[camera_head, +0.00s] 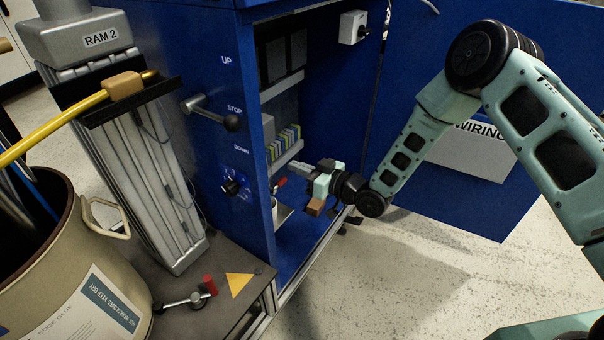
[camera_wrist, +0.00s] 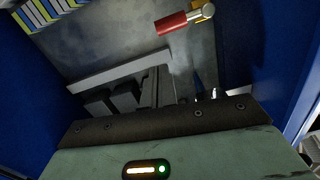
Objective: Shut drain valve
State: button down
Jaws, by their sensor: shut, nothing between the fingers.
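A red-handled valve (camera_wrist: 185,20) with a metal hub and a yellow part behind it shows at the top of the wrist view; I take it for the drain valve. Its red handle also shows small in the head view (camera_head: 281,183), inside the open blue cabinet, low down. The handle lies tilted in the wrist view. My gripper (camera_head: 292,170) reaches into the cabinet from the right, close to the red handle. My gripper partly hides the cabinet interior.
The blue cabinet (camera_head: 205,150) has a lever and a knob on its left face. Its open door (camera_head: 470,60) stands at right. Terminal strips (camera_head: 285,143) sit above the red handle. A drum (camera_head: 90,260) and ram column (camera_head: 150,190) stand left; another red-ended lever (camera_head: 210,285) lies front.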

jog(key=r+p+v, duration=0.1)
jog(key=v, duration=0.9)
jog(key=shift+d, duration=0.15)
jog(key=shift+w, duration=0.1)
jog(key=s+a+r+g+h, duration=0.4)
jog(key=s+r+g+h, duration=0.15)
jog(key=r+h, duration=0.2)
jog(key=s+d+r+g+h, duration=0.2)
jog(key=s+r, duration=0.1)
jog(key=s, duration=0.5)
jog(key=s+d+r+m+g+h, duration=0.15)
jog(key=s+r, duration=0.25)
jog(key=s, duration=0.5)
jog(key=s+d+r+g+h, duration=0.1)
jog(key=s+d+r+h, duration=0.15)
jog(key=s, duration=0.55)
notch_tip(320, 180, up, 26)
jog(key=s+p, duration=0.1)
jog(key=p, duration=2.4)
jog(key=shift+d+f+g, duration=0.2)
jog(key=shift+d+g, duration=0.15)
jog(key=shift+g, duration=0.05)
